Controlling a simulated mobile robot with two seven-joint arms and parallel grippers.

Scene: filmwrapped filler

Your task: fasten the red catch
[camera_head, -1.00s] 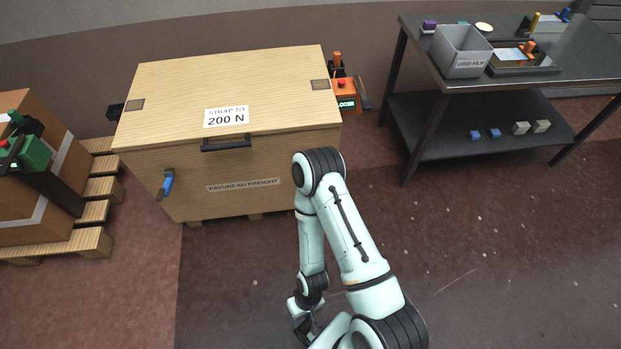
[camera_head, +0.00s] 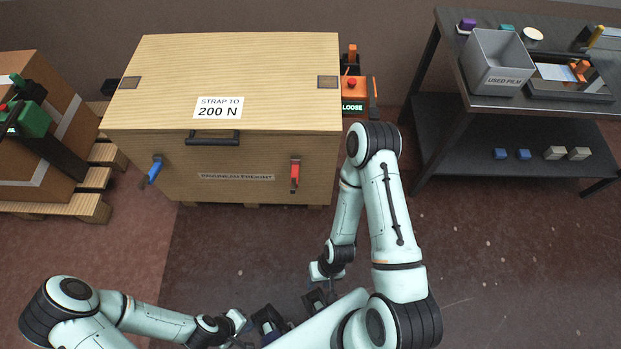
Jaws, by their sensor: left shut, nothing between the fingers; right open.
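The red catch (camera_head: 294,176) is on the right part of the wooden crate's front face (camera_head: 225,190). Its handle hangs close to vertical. A blue catch (camera_head: 153,170) is on the left part of the same face, its handle tilted down to the left. The crate's lid (camera_head: 265,75) is down, with a black handle (camera_head: 213,138) at its front edge. My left gripper (camera_head: 268,322) is shut and empty at the bottom of the view, well below the crate. My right gripper (camera_head: 317,299) is open and empty, below and apart from the red catch.
An orange device reading LOOSE (camera_head: 354,100) sits beside the crate's right side. A dark table (camera_head: 505,103) with a grey bin (camera_head: 497,62) stands at the right. A strapped box on a pallet (camera_head: 60,205) stands at the left. Floor before the crate is clear.

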